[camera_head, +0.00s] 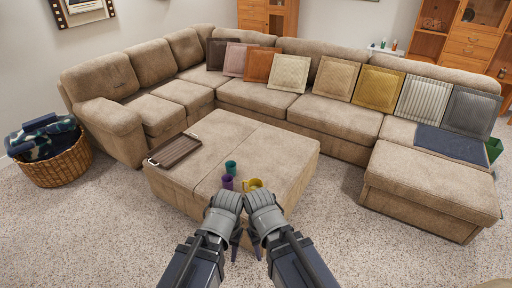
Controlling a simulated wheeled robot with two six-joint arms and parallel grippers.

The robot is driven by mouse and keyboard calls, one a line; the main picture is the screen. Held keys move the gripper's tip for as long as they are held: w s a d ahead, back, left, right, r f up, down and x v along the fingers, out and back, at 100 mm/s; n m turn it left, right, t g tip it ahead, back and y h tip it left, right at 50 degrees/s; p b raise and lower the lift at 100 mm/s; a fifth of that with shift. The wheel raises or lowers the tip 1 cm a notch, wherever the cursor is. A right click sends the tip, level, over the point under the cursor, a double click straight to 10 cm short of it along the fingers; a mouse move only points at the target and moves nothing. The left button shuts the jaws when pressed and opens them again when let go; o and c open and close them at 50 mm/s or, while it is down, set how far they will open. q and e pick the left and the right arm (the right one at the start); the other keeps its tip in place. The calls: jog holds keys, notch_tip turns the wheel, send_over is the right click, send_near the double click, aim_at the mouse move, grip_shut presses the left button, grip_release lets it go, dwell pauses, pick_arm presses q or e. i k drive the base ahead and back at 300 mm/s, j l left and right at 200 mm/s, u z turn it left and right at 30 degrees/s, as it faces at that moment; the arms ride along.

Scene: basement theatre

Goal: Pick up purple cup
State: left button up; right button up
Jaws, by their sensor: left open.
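The purple cup (227,182) stands upright on the near part of the tan ottoman (190,181). A teal cup (231,167) stands just behind it, and a yellow cup (254,184) is to its right. My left gripper (236,246) is open, low at the ottoman's near edge, in front of and below the purple cup, and apart from it. My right gripper (258,248) is close beside the left one; its jaws are too hidden by the wrist to tell their state.
A brown tray (174,150) lies on the ottoman's left side. A tan sectional sofa (252,93) with several cushions wraps behind and to the right. A wicker basket (58,168) with blankets stands at left.

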aim_at(226, 180)
jog(key=i+l+z, duration=0.1)
jog(key=i+z, duration=0.65)
jog(key=i+j+z, duration=0.1)
jog(key=i+z, duration=0.25)
jog(key=i+l+u, duration=0.1)
jog(key=i, duration=0.3)
jog(key=i+l, duration=0.15)
jog(key=i, duration=0.25)
jog(key=i+l+u, duration=0.2)
jog(key=u, duration=0.3)
jog(key=i+l+u, duration=0.55)
jog(key=l+u, duration=0.2)
jog(key=u, duration=0.2)
jog(key=i+l+u, duration=0.15)
jog(key=l+u, duration=0.15)
jog(key=l, duration=0.15)
jog(key=i+l+u, duration=0.15)
jog(key=l+u, duration=0.5)
jog(key=l, duration=0.25)
